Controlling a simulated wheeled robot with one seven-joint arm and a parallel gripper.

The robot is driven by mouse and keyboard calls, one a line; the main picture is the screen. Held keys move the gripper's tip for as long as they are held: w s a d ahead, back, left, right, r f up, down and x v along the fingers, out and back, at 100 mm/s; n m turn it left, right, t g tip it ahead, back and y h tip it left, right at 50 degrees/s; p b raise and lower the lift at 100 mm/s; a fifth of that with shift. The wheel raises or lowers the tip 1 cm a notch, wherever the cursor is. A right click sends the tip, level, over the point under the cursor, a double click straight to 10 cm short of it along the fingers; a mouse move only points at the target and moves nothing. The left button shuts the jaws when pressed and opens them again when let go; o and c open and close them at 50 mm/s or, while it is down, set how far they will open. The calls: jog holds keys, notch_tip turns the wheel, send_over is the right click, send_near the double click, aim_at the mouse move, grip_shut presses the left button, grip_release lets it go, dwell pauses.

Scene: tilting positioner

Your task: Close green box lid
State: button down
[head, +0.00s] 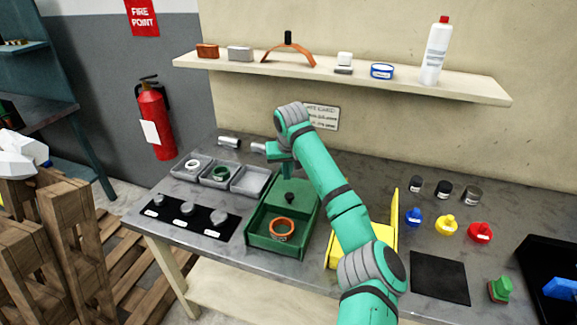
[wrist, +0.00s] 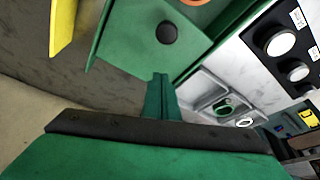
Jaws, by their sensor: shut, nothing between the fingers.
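The green box (head: 272,247) stands on the bench in the head view, its near part open. An orange ring (head: 282,228) lies inside the open part; its edge shows at the top of the wrist view (wrist: 193,2). The green lid (head: 274,196) covers the far part of the box and has a dark round knob (head: 290,197). In the wrist view the knob (wrist: 167,32) shows above my fingertips. My gripper (head: 283,166) is shut and empty at the far side of the lid; its fingers also show in the wrist view (wrist: 160,80). I cannot tell whether they touch the lid.
Grey trays (head: 250,181) and a black panel with several knobs (head: 188,212) are left of the box. A yellow box (head: 388,234) stands close on the right, partly behind my arm. A shelf (head: 400,85) with several items hangs on the wall behind.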

jog(key=shift+x, duration=1)
jog(key=shift+s+d+f, duration=0.1)
jog(key=shift+s+d, duration=0.1)
jog(key=shift+s, duration=0.8)
jog(key=shift+s+d+f, duration=0.1)
jog(key=shift+s+d, duration=0.05)
jog(key=shift+s, duration=0.85)
jog(key=shift+w, duration=0.1)
